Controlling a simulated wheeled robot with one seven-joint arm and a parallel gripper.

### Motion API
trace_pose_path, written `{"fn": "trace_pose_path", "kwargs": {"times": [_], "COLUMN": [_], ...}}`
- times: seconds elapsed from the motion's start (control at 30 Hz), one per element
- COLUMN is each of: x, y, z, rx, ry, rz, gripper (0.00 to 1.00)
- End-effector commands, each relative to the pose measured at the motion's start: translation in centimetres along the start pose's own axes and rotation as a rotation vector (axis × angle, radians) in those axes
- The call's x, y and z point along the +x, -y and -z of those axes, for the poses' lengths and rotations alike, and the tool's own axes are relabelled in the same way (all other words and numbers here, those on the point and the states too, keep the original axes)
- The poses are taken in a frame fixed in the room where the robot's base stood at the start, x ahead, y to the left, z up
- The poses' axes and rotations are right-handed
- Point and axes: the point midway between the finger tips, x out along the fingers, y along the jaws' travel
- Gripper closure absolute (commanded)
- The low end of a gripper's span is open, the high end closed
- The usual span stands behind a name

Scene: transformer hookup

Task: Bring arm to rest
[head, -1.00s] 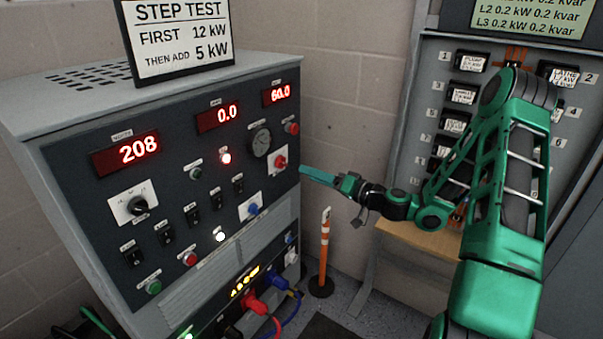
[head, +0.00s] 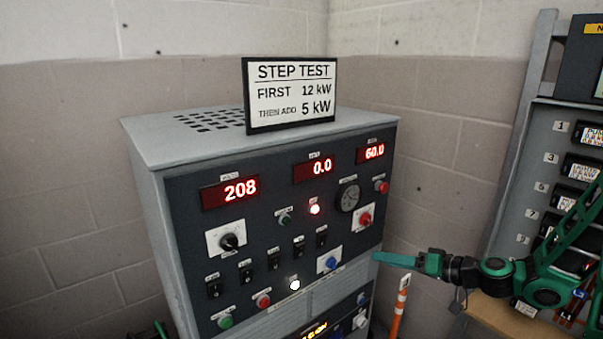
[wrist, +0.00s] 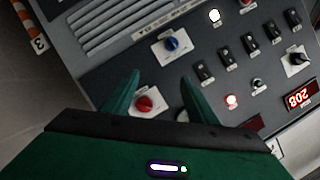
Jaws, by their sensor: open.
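My gripper (head: 394,260) is green and sits to the right of the grey load-bank cabinet (head: 262,232) in the head view, near the right edge of its front panel. In the wrist view my gripper (wrist: 160,95) has its two fingers apart with nothing held between them. A red knob (wrist: 144,103) shows close to the left finger, and a blue knob (wrist: 171,43) lies beyond the fingertips. The red knob also shows in the head view (head: 365,218), as does the blue knob (head: 331,263). I cannot tell the exact gap between fingers and panel.
A "STEP TEST" sign (head: 290,94) stands on the cabinet. The red displays read 208 (head: 240,190), 0.0 and 60.0. A breaker panel (head: 576,170) stands at the right, behind my arm. An orange-and-white post (head: 399,308) stands below my gripper.

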Motion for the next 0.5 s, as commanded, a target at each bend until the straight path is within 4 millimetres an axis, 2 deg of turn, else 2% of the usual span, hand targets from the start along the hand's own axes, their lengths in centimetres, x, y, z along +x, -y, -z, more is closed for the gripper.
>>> {"fn": "trace_pose_path", "kwargs": {"times": [0.1,0.27,0.5], "x": [-1.1,-4.0,-10.8], "y": [0.8,1.0,1.2], "z": [-2.8,-5.8,-8.4], "rx": [-0.040,-0.053,-0.014], "ry": [0.173,0.374,0.599], "rz": [-0.061,-0.177,-0.405], "gripper": [0.48,0.48,0.48]}}
